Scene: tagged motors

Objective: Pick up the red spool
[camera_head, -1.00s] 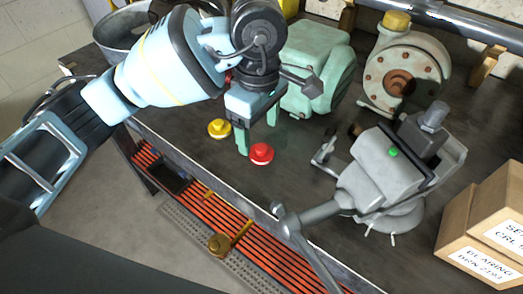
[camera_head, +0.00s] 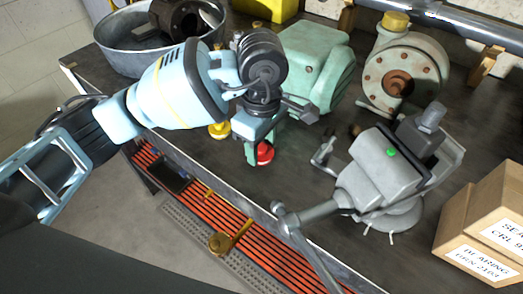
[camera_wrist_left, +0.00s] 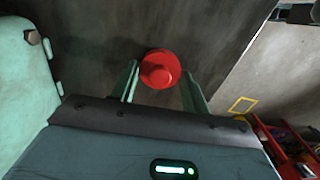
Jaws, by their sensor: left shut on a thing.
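The red spool (camera_head: 264,154) is at the fingertips of my left gripper (camera_head: 259,149), over the dark bench top near its front edge. The gripper covers part of it in the head view. In the left wrist view the red spool (camera_wrist_left: 160,69) shows its round flange and knob between the two green fingers. My left gripper (camera_wrist_left: 161,88) is shut on it. I cannot tell if the spool touches the bench. My right gripper is in neither view.
A yellow spool (camera_head: 219,131) lies left of the gripper, partly hidden. A green motor (camera_head: 315,65) stands behind. A grey vise (camera_head: 380,175) is on the right, with cardboard boxes (camera_head: 485,215) beyond. A metal basin (camera_head: 125,55) is at the back left.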

